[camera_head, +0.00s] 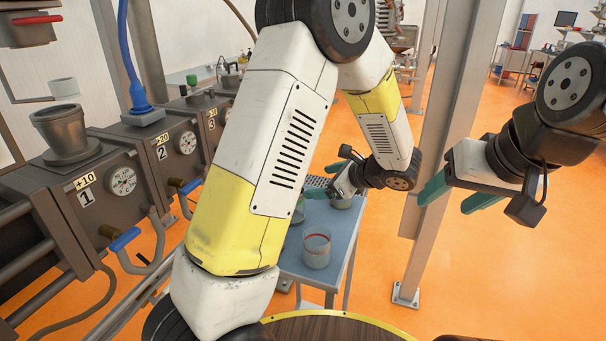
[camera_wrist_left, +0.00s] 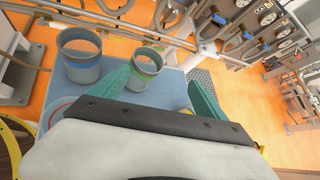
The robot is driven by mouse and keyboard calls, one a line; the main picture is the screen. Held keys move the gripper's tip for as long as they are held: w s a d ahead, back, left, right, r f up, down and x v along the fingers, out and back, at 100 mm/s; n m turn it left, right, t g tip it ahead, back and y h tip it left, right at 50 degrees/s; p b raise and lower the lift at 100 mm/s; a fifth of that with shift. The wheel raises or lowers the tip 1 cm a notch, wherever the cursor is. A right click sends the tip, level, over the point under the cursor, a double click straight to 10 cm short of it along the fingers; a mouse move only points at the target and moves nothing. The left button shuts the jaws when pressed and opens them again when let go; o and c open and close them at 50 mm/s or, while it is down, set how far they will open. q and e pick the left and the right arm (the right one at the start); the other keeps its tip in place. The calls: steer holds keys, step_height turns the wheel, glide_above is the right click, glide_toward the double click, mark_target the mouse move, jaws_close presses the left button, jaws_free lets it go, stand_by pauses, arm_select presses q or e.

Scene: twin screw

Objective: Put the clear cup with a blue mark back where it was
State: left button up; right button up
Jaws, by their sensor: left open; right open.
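The clear cup with a blue mark (camera_wrist_left: 82,55) stands upright on the blue-grey table, at the upper left of the left wrist view. In the head view it is mostly or wholly hidden behind my left arm. My left gripper (camera_head: 325,180) is open over the table; its teal fingers also show in the left wrist view (camera_wrist_left: 160,92). The blue-marked cup is apart from the fingers, left of the left one. A cup with a green-yellow mark (camera_wrist_left: 147,68) stands close by the left finger. My right gripper (camera_head: 443,204) is open and empty, right of the table.
A red-marked cup (camera_head: 316,250) stands on the near part of the table (camera_head: 340,250). Machines numbered 1 (camera_head: 85,190), 2 and 3 line the left. A grey post (camera_head: 435,150) stands right of the table.

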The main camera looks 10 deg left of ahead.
arm_select(q)
steer(key=s+a+r+n+g+h, duration=0.2)
steer(key=s+a+r+n, duration=0.15)
steer(key=s+n, duration=0.2)
steer(key=s+a+r+n+g+h, duration=0.25)
steer(key=s+a+n, duration=0.2)
steer(key=s, duration=0.25)
steer(key=s+d+r+n+t+h, duration=0.2)
steer(key=s+r+n+t+h, duration=0.2)
steer(key=s+r+n+h, duration=0.3)
steer(key=s+r+n, duration=0.1)
steer(key=s+n, duration=0.2)
steer(key=s, duration=0.1)
steer(key=shift+s+d+r+n, duration=0.3)
steer(key=shift+d+r, duration=0.1)
